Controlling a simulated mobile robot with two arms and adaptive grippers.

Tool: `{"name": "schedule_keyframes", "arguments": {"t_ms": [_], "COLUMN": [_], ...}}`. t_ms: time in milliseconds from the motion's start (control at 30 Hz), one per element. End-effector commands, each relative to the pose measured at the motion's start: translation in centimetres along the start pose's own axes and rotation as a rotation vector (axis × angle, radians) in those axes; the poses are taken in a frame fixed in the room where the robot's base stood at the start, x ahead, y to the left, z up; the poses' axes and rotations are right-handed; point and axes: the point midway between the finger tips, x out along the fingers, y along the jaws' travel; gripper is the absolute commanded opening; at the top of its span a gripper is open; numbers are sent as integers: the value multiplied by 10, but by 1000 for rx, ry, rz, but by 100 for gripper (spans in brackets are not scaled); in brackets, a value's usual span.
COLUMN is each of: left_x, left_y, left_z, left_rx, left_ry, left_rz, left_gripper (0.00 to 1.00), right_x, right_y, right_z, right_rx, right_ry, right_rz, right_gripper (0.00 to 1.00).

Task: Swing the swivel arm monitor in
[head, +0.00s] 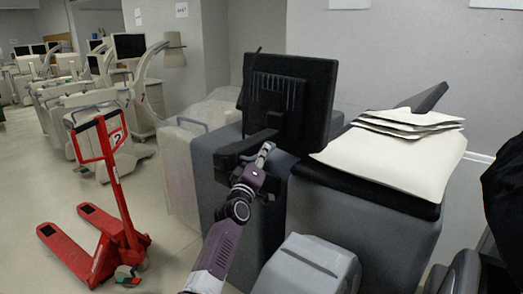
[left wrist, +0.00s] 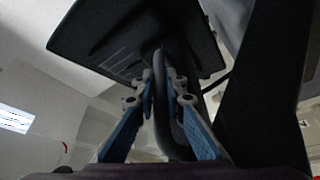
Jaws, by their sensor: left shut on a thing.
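The black swivel arm monitor (head: 312,88) stands over the grey cart, its vented back partly facing me. Its dark support arm (head: 250,143) runs below it. My left gripper (head: 266,152) is at the lower edge of the monitor, in front of the support arm. In the left wrist view the left gripper's blue-sided fingers (left wrist: 168,84) stand on both sides of a dark curved bar (left wrist: 163,112) and are shut on it. The monitor (left wrist: 135,38) fills the top of that view. The bar's far end is hidden. My right gripper is not in view.
A grey cart (head: 375,228) bears cream folded covers (head: 395,160) on the right. A grey box-like unit (head: 312,262) stands low in front. A red pallet jack (head: 112,215) stands on the left floor, with several carts behind. Open floor lies around the jack.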

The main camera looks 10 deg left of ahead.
Motion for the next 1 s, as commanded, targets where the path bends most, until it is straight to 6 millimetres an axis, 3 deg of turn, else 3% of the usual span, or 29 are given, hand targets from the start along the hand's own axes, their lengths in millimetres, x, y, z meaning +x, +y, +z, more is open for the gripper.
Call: {"name": "schedule_keyframes", "arguments": {"t_ms": [267, 300, 367, 767, 1000], "left_x": [0, 0, 0, -4, -30], "left_y": [0, 0, 0, 1, 0], "left_z": [-1, -1, -1, 1, 1], "left_rx": [1, 1, 1, -1, -3], "left_ry": [3, 2, 2, 0, 1], "left_rz": [0, 0, 0, 2, 0], "left_gripper": [0, 12, 19, 19, 19], "right_x": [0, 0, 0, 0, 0], "right_y": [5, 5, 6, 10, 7], "right_z": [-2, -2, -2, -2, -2], "right_rx": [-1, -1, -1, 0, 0], "right_ry": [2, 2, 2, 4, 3], "right_rz": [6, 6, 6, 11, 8], "right_gripper": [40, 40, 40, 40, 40]}}
